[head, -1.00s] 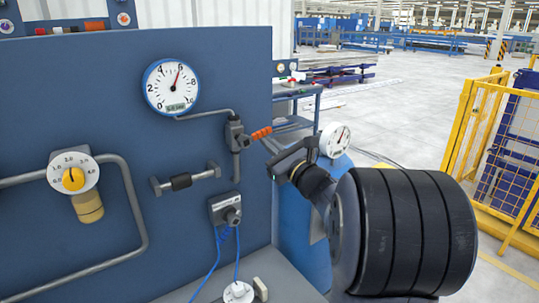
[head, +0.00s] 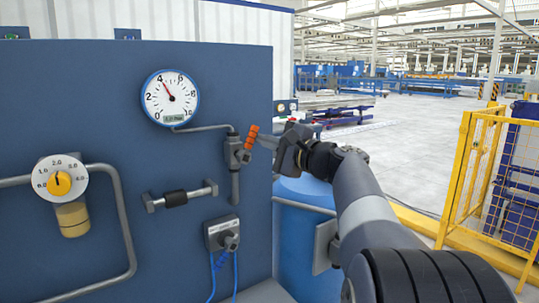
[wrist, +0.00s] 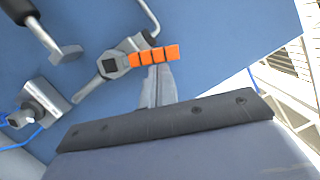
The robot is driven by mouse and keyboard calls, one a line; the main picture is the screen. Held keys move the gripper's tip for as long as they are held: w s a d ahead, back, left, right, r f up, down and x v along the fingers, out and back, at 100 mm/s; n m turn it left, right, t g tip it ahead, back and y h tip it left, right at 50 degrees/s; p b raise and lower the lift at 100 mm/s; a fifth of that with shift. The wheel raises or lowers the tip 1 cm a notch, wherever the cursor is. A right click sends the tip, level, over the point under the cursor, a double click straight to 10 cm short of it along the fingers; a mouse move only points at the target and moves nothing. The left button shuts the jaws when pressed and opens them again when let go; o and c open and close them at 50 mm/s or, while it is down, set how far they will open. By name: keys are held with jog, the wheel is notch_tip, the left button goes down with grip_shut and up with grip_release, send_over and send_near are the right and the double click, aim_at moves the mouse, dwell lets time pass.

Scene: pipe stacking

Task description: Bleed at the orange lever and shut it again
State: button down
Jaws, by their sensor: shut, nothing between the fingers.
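The orange lever (head: 251,138) sits on a grey valve (head: 235,152) on the blue panel and tilts steeply up to the right. It also shows in the wrist view (wrist: 153,55). My gripper (head: 260,139) is shut and empty, its fingertips right beside the lever's right side; in the wrist view the tips (wrist: 157,70) meet the lever's edge and seem to touch it. The round gauge (head: 172,98), piped to the valve, has its needle near 4. A yellow regulator knob (head: 60,183) with a white dial is at the left.
A dark-gripped bar handle (head: 181,195) and a grey socket (head: 223,234) with blue hoses are below the valve. A blue tank (head: 303,226) stands behind my arm. A yellow fence (head: 478,170) is at the right. The open floor lies behind.

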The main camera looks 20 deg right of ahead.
jog(key=shift+s+a+r+n+g+b, duration=0.1)
jog(key=shift+a+r+n+g+b, duration=0.25)
jog(key=shift+n, duration=0.75)
jog(key=shift+s+a+r+n+g+b, duration=0.15)
jog(key=shift+a+r+n+b, duration=0.35)
jog(key=shift+n, duration=0.6)
jog(key=shift+a+f, duration=0.1)
jog(key=shift+a, duration=0.05)
jog(key=shift+w, duration=0.1)
